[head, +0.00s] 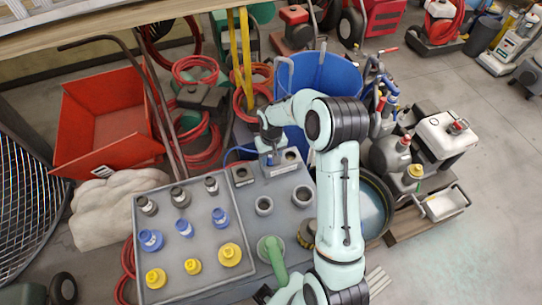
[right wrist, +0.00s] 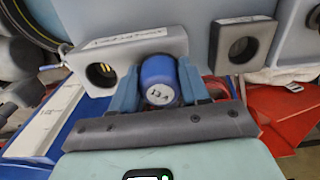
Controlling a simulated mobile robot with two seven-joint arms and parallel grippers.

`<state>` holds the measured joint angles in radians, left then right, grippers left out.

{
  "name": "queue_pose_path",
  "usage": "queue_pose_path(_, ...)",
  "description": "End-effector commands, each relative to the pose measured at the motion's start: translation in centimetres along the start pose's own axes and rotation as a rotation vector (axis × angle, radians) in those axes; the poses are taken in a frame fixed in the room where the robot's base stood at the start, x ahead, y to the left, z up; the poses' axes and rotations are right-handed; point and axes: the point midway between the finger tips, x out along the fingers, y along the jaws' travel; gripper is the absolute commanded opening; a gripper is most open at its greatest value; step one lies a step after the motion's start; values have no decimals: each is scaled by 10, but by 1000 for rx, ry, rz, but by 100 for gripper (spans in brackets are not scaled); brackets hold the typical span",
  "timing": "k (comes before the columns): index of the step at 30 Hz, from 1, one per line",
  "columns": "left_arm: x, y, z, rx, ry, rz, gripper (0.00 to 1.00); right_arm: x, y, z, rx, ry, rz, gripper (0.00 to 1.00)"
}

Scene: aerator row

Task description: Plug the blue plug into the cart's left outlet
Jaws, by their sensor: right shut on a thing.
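My right gripper (head: 268,150) is shut on the blue plug, over the back of the cart. In the right wrist view the round blue plug (right wrist: 159,80) sits between the fingers of my right gripper (right wrist: 158,88), its labelled end towards the camera. The plug is against or just over a wide grey outlet block (head: 283,168); I cannot tell whether it is seated. That block (right wrist: 170,46) has an open outlet (right wrist: 101,73) with yellowish contacts beside the plug. A separate outlet block (head: 243,175) stands to the left; it also shows in the right wrist view (right wrist: 242,47).
A grey tray (head: 207,268) on the cart holds several grey, blue and yellow connectors. Grey ring sockets (head: 264,205) and a green fitting (head: 272,250) stand on the cart's right part. A blue bin (head: 325,80) is close behind; a red bin (head: 105,125) is left.

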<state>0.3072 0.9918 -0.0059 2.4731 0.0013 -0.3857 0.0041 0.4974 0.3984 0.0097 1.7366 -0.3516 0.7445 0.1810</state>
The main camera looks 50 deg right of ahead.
Motion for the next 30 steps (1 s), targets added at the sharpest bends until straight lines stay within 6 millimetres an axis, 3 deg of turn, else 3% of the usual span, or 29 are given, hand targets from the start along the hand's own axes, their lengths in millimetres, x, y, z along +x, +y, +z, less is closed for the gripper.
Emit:
queue_pose_path(2,2,-1,1,0,-1,0,48,2,0,0,0,0,0,13)
queue_pose_path(3,2,-1,1,0,-1,0,48,2,0,0,0,0,0,52)
queue_pose_path(5,1,-1,0,0,-1,0,48,2,0,0,0,0,0,71)
queue_pose_path(6,1,-1,0,0,-1,0,48,2,0,0,0,0,0,75)
queue_pose_path(17,1,0,0,0,-1,0,48,-4,0,-1,0,2,0,75)
queue_pose_path(20,0,0,0,0,0,0,48,-18,0,-1,0,4,0,75)
queue_pose_path(30,-4,2,-2,1,3,1,48,-94,-1,-1,0,5,-1,75)
